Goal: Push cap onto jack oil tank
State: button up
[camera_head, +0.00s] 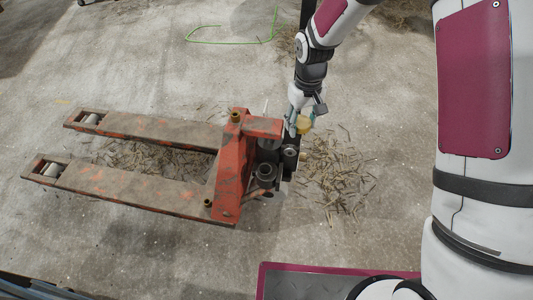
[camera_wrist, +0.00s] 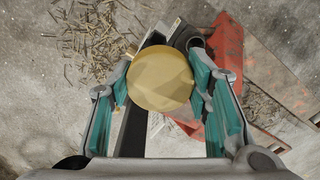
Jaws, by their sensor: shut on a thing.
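The cap is a round, yellow-tan disc (camera_head: 304,123). In the wrist view the cap (camera_wrist: 160,79) sits between the green finger pads, its round top facing the camera. My gripper (camera_head: 302,122) is shut on it, above the pump end of the red pallet jack (camera_head: 232,165). The jack's dark hydraulic unit (camera_head: 268,172), with round cylinders, is below and left of the cap in the head view. The oil tank opening cannot be made out; the cap and fingers cover part of the unit. I cannot tell whether the cap touches the tank.
The jack's two worn forks (camera_head: 120,190) extend left over the concrete floor. Wood chips (camera_head: 338,168) lie right of the pump and between the forks. Open floor surrounds the jack.

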jog(key=a+f+n+b, duration=0.2)
jog(key=a+f+b, duration=0.1)
jog(key=a+f, duration=0.7)
notch_tip(320, 180, down, 4)
jog(key=shift+w+a+f+n+b, duration=0.1)
jog(key=shift+w+a+n+b, duration=0.15)
jog(key=shift+n+b, duration=0.15)
jog(key=shift+s, duration=0.1)
jog(key=shift+f+b, duration=1.3)
jog(key=shift+f, duration=0.65)
jog(key=shift+d+r, duration=0.1)
